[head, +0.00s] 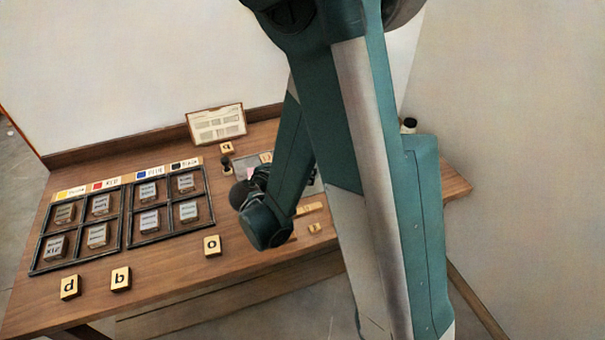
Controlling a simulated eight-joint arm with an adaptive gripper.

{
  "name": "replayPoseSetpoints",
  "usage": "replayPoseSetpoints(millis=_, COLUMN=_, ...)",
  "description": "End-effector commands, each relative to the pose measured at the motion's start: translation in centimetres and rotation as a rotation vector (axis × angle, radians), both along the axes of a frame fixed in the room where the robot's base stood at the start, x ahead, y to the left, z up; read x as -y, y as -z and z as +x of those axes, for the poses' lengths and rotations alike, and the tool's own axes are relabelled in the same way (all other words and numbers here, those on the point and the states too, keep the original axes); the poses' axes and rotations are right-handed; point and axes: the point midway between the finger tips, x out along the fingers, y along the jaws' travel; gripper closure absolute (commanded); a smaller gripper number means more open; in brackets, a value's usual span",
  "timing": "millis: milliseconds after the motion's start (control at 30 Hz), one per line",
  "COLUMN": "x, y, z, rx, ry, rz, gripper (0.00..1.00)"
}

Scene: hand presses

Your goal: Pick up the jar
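A small container with a black top and pale body (409,125), which looks like the jar, stands near the table's back right. My arm hides its lower part. My gripper (243,192) is the dark shape over the middle of the table, left of the jar and well apart from it. My own wrist and arm cover much of it, so its fingers and anything between them cannot be made out.
The wooden table (165,262) holds black divided trays (86,261) of labelled blocks at left. Letter blocks d (70,287), b (120,279) and o (212,245) lie along the front.

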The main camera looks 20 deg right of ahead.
Motion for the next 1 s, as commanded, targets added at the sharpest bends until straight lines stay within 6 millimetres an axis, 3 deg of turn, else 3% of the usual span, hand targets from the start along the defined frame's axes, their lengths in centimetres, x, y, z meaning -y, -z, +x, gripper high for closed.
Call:
replayPoseSetpoints(millis=467, x=-0.01, y=-0.03, z=0.00, rx=0.000, ry=0.000, rz=0.000, gripper=0.46)
replayPoseSetpoints(millis=767, x=-0.02, y=-0.02, z=0.00, rx=0.000, ry=0.000, rz=0.000, gripper=0.82)
replayPoseSetpoints(millis=1000, x=-0.01, y=-0.04, z=-0.01, rx=0.000, ry=0.000, rz=0.000, gripper=0.82)
